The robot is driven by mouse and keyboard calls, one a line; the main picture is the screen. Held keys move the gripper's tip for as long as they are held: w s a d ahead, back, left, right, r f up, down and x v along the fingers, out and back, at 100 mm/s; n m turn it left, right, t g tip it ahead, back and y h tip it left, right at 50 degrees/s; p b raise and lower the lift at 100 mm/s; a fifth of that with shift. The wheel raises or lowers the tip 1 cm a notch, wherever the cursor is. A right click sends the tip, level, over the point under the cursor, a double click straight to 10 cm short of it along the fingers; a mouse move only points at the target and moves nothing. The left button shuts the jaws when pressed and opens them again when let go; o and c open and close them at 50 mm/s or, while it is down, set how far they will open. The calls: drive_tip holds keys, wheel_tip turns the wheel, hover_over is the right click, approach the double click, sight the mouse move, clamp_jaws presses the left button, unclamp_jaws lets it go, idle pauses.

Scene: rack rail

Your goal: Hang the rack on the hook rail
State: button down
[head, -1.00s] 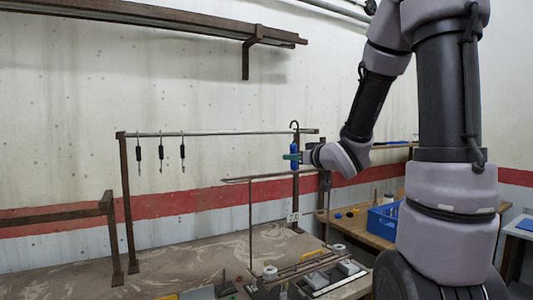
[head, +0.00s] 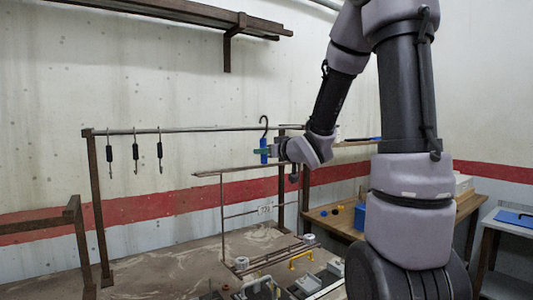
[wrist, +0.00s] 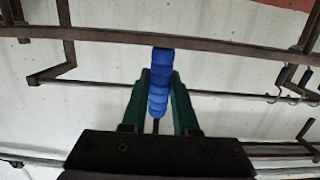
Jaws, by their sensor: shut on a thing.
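The rack is a brown wire frame with a top bar (head: 235,170), a left upright and a blue grip (head: 264,150) topped by a dark hook. The blue grip also shows in the wrist view (wrist: 160,85). My gripper (head: 267,151) is shut on the blue grip with its green fingers, and the rack hangs upright below it. The hook rail (head: 205,129) is a grey bar between two brown posts. The rack's hook is near the rail's right end, its top above the bar in the picture; I cannot tell whether it is over the bar. The rack's lower end overlaps bench items.
Three black-sleeved hooks (head: 135,150) hang on the rail's left part; the rail between them and the rack is empty. A brown wall shelf (head: 180,18) is above. White rolls (head: 241,264) and a yellow handle (head: 301,259) are low in front. A blue bin (head: 360,215) stands right.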

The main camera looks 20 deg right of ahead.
drive_tip(key=r+x, duration=0.1)
drive_tip(key=x, duration=0.7)
idle(0.6)
drive_tip(key=shift+w, duration=0.25)
drive_tip(key=shift+w+a, duration=0.1)
drive_tip(key=shift+w, duration=0.2)
idle(0.5)
drive_tip(key=shift+r+x, duration=0.2)
drive_tip(key=shift+x, duration=0.95)
drive_tip(key=shift+w+a, duration=0.1)
drive_tip(key=shift+w, duration=0.05)
drive_tip(key=shift+x, duration=0.9)
